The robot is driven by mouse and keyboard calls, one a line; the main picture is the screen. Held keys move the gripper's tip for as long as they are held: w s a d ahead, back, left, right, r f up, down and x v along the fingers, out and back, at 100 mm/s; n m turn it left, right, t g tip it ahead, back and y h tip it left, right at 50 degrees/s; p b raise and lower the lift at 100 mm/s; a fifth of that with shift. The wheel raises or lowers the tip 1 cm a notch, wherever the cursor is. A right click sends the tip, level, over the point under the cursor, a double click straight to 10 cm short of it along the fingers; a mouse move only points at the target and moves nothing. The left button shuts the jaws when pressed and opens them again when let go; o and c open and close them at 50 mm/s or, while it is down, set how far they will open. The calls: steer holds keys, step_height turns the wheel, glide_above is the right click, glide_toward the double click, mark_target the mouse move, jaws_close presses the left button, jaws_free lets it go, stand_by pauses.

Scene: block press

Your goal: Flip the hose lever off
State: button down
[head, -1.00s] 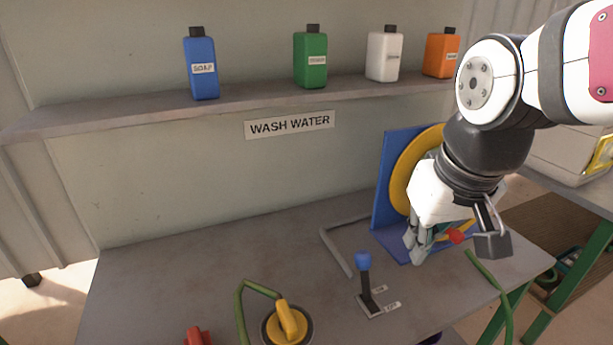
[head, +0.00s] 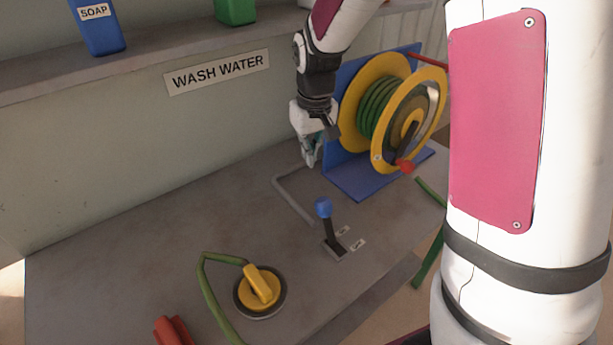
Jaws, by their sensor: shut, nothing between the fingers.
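The hose lever (head: 328,228) stands on a small grey base plate on the bench, in the middle of the head view. It has a dark shaft and a blue knob and leans slightly toward the back left. Two small white labels (head: 351,238) lie to the right of its base; their words are too small to read. My gripper (head: 311,164) is shut and empty, pointing down behind the lever and slightly left of it, beside the hose reel. It is apart from the lever.
A yellow hose reel (head: 361,98) on a blue stand is right of my gripper. A grey bar (head: 294,202) lies between gripper and lever. A yellow valve (head: 260,288) with green hose (head: 207,288) and a red object (head: 173,331) are in front. The bench's left is clear.

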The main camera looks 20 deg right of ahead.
steer(key=shift+w+f, duration=0.1)
steer(key=shift+f, duration=0.1)
step_height(320, 180, down, 9)
steer(key=s+p, duration=0.1)
steer(key=s, duration=0.1)
steer(key=shift+s+d, duration=0.2)
steer(key=shift+d, duration=0.15)
stand_by(0.4)
stand_by(0.4)
